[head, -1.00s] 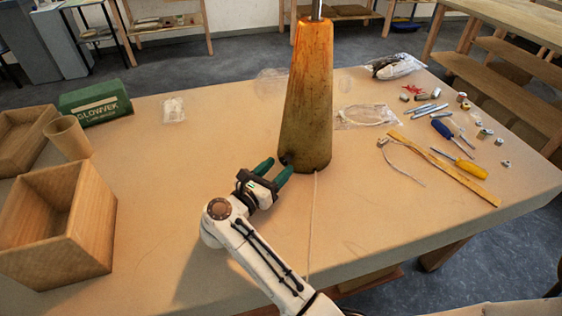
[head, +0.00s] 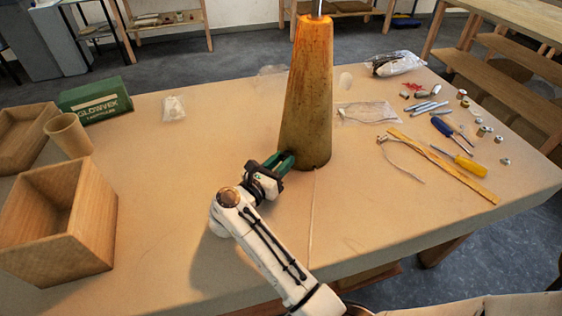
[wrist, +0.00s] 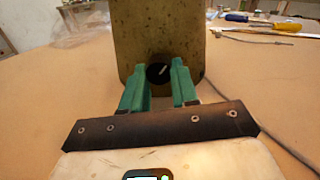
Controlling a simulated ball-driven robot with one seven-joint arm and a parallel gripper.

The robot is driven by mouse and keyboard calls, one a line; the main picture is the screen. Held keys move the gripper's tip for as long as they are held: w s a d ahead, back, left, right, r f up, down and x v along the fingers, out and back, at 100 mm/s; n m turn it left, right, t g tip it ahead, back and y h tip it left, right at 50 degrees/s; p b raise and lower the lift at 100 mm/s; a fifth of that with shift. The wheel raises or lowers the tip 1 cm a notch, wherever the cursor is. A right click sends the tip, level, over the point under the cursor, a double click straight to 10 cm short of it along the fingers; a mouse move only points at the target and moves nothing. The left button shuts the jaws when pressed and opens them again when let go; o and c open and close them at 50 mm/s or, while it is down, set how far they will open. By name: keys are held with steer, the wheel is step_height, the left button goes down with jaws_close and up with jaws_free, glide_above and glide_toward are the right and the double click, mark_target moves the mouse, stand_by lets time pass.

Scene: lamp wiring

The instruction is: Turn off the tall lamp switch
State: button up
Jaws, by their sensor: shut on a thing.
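The tall lamp (head: 307,95) stands upright on the table, its tapered orange-brown base worn and stained. Its upper part is cut off by the top of the head view. In the wrist view the lower face of the lamp (wrist: 180,30) fills the top middle. A round black switch knob (wrist: 159,75) with a pale, slanted line sits low on that face. My gripper (head: 284,160) is at the lamp's lower left side, its green fingers on either side of the knob, shut on it. The knob is hidden in the head view. In the wrist view the gripper (wrist: 160,82) holds nothing else.
A pale cord (head: 314,215) runs from the lamp toward the table's front edge. Wooden boxes (head: 60,225), a cup (head: 68,137) and a green box (head: 95,100) stand left. Screwdrivers (head: 457,162), a wooden strip (head: 445,168) and small parts lie right.

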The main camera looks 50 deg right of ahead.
jaws_close()
steer(key=n+p, duration=0.1)
steer(key=n, duration=0.1)
steer(key=n+p, duration=0.1)
steer(key=n, duration=0.1)
steer(key=shift+r+n+p, duration=0.2)
steer(key=shift+n+p, duration=0.1)
steer(key=shift+p, duration=0.05)
steer(key=n+p, duration=0.3)
steer(key=n, duration=0.1)
steer(key=shift+s+r+n, duration=0.1)
steer(key=shift+n, duration=0.2)
steer(key=n+p, duration=0.3)
steer(key=n, duration=0.1)
steer(key=shift+n+p, duration=1.55)
steer(key=shift+n, duration=0.85)
